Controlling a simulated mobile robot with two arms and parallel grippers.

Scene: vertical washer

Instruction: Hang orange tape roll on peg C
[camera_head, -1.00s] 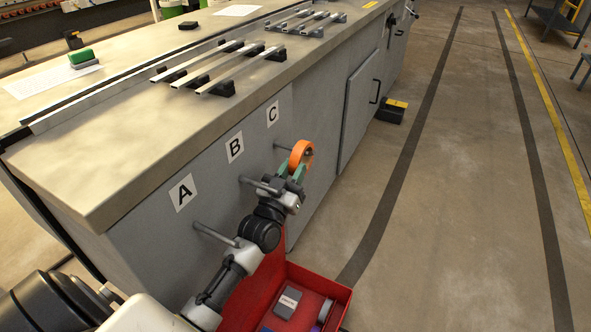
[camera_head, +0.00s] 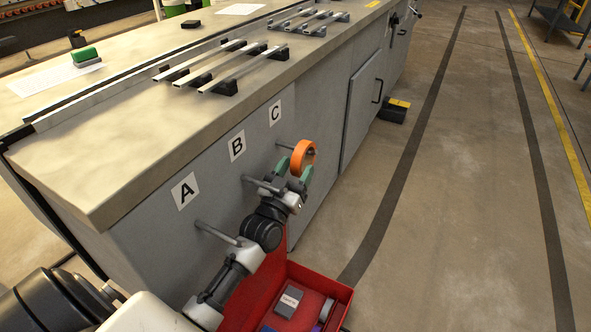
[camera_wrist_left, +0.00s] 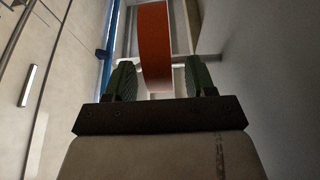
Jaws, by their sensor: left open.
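The orange tape roll (camera_head: 303,153) hangs on peg C (camera_head: 284,145), the metal peg below the C label (camera_head: 275,113) on the grey cabinet side. The peg passes through the roll's hole. My left gripper (camera_head: 294,173) is just below the roll, with its green fingers spread apart. In the left wrist view the roll (camera_wrist_left: 154,45) stands between and beyond the open fingers (camera_wrist_left: 155,82), with a gap on each side. My right gripper is not in view.
Pegs A (camera_head: 218,233) and B (camera_head: 262,186) stick out nearby, close to my left arm. A red bin (camera_head: 318,283) with several items stands below.

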